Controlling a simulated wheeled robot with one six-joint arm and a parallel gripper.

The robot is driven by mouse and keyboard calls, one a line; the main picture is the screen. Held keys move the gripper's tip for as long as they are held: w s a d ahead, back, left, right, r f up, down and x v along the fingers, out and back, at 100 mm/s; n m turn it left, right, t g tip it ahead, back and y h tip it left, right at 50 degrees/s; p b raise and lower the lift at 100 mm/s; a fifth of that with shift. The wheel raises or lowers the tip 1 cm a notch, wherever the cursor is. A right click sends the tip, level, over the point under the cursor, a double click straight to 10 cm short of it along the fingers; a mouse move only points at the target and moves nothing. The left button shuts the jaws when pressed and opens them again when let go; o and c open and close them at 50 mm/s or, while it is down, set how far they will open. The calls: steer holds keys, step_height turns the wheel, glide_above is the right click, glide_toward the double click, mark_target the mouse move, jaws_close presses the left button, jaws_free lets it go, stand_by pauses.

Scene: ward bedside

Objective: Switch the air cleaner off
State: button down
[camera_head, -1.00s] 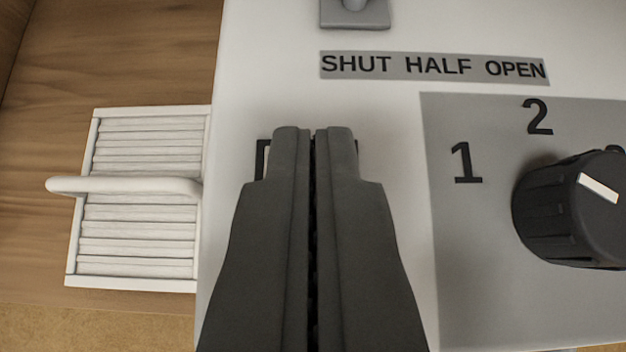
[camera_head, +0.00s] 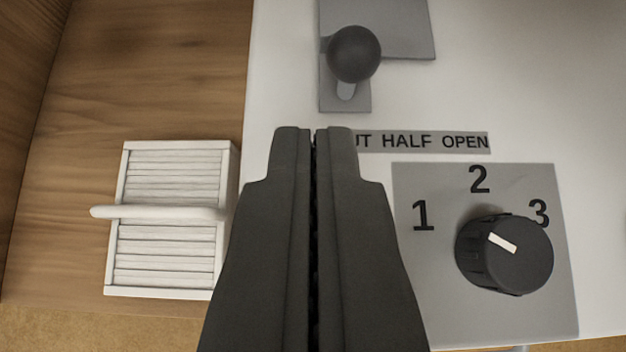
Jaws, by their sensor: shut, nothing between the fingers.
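The white air cleaner (camera_head: 560,100) fills the right and middle of the view, seen from above. On it, a black dial (camera_head: 505,255) sits on a grey panel marked 1, 2 and 3, its white mark slanting to the upper left. A black ball-topped lever (camera_head: 354,54) stands in a slotted grey plate above a label whose words HALF and OPEN show. My gripper (camera_head: 314,132) is shut and empty. It covers the start of the label and the part of the top left of the dial panel. No on/off switch shows.
A white slatted filter (camera_head: 165,255) with a bar handle (camera_head: 150,212) sticks out at the cleaner's left side. A brown wooden surface (camera_head: 150,70) lies beyond it, with a raised wooden side at far left.

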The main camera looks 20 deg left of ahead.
steer(key=w+r+v, duration=0.1)
steer(key=v, duration=0.8)
steer(key=shift+r, duration=0.35)
steer(key=shift+s+a, duration=0.15)
